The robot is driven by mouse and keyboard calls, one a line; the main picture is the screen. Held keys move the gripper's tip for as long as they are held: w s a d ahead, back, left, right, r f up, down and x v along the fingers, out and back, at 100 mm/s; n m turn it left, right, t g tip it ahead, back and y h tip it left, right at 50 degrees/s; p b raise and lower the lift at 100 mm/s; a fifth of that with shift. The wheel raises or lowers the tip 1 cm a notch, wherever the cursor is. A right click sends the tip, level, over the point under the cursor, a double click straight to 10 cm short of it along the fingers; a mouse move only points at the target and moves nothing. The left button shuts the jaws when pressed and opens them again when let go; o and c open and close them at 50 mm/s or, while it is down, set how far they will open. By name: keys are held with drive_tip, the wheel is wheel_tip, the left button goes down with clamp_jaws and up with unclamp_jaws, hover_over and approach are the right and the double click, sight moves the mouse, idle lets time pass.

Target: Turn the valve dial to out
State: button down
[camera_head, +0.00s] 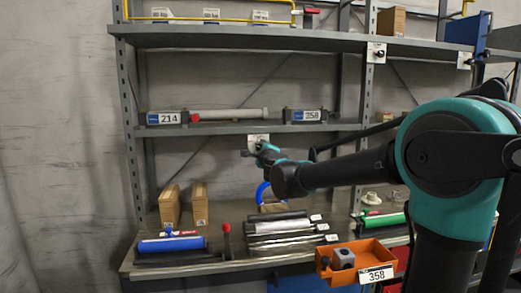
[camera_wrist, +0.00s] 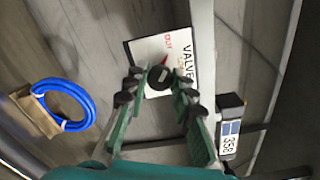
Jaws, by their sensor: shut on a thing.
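The valve dial (camera_wrist: 158,76) is a dark round knob with a red pointer, on a white plate (camera_wrist: 150,50) lettered VALVE in black with OUT in red. The red pointer lies on the side toward the red OUT lettering; its exact alignment is hard to tell. My gripper (camera_wrist: 157,87) is shut on the dial, with a finger on each side of it. In the head view my gripper (camera_head: 256,152) reaches the white plate (camera_head: 258,139) below the middle shelf; the dial itself is hidden there.
A box labelled 358 (camera_wrist: 231,120) sits right of my fingers in the wrist view. The middle shelf (camera_head: 230,128) is just above my gripper; rods (camera_head: 280,235) and an orange bin (camera_head: 330,272) are below.

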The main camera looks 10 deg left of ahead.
drive_tip(key=shift+n, duration=0.7)
drive_tip(key=c, duration=1.3)
unclamp_jaws()
drive_tip(key=shift+o, duration=0.2)
drive_tip(key=v, duration=1.2)
drive_tip(key=shift+s, duration=0.15)
